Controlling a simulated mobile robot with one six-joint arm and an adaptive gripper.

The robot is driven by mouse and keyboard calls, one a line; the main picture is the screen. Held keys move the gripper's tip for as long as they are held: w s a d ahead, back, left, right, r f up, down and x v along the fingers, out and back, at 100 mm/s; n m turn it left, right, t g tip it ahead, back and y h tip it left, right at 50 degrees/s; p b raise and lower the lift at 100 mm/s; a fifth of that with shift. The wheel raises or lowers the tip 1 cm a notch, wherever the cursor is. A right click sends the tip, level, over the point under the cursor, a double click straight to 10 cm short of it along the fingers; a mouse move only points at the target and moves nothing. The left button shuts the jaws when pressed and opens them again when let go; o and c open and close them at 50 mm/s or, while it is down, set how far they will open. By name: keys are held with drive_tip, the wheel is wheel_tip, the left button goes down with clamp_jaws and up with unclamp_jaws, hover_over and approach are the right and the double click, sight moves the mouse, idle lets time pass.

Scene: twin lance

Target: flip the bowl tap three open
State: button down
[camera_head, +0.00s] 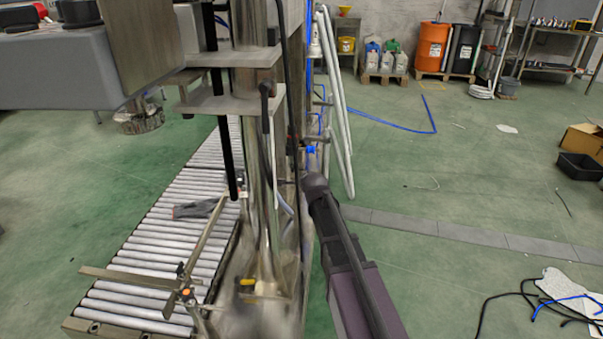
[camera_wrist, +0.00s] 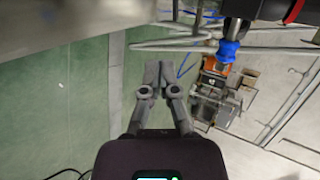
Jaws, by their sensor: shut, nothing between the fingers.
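My gripper (camera_wrist: 158,78) shows in the wrist view with its two grey fingers together and nothing between them. A blue fitting (camera_wrist: 228,50) on a metal pipe is to the right of and above the fingers in that view, apart from them. A small blue part (camera_head: 311,149) also shows on the machine's right side in the head view, just above the end of my arm. I cannot tell which part is bowl tap three, or whether it is open. In the head view my gripper cannot be made out.
The metal machine frame (camera_head: 262,150) with pipes and hoses stands left of my arm. Pale upright pipes (camera_head: 338,110) stand close beyond my arm. Black cables (camera_head: 520,296) lie at the lower right. The green floor (camera_head: 450,190) on the right is mostly clear.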

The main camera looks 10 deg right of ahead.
drive_tip(key=shift+w+f, duration=0.1)
drive_tip(key=shift+w, duration=0.05)
drive_tip(key=b, duration=0.6)
approach(297, 170)
wheel_tip(297, 170, down, 5)
drive_tip(key=w+d, duration=0.2)
drive_tip(key=w, duration=0.2)
drive_tip(key=w+p, duration=0.1)
drive_tip(key=w, duration=0.1)
drive_tip(key=shift+w+a+r, duration=0.15)
drive_tip(key=shift+a+r, duration=0.1)
drive_tip(key=shift+r, duration=0.15)
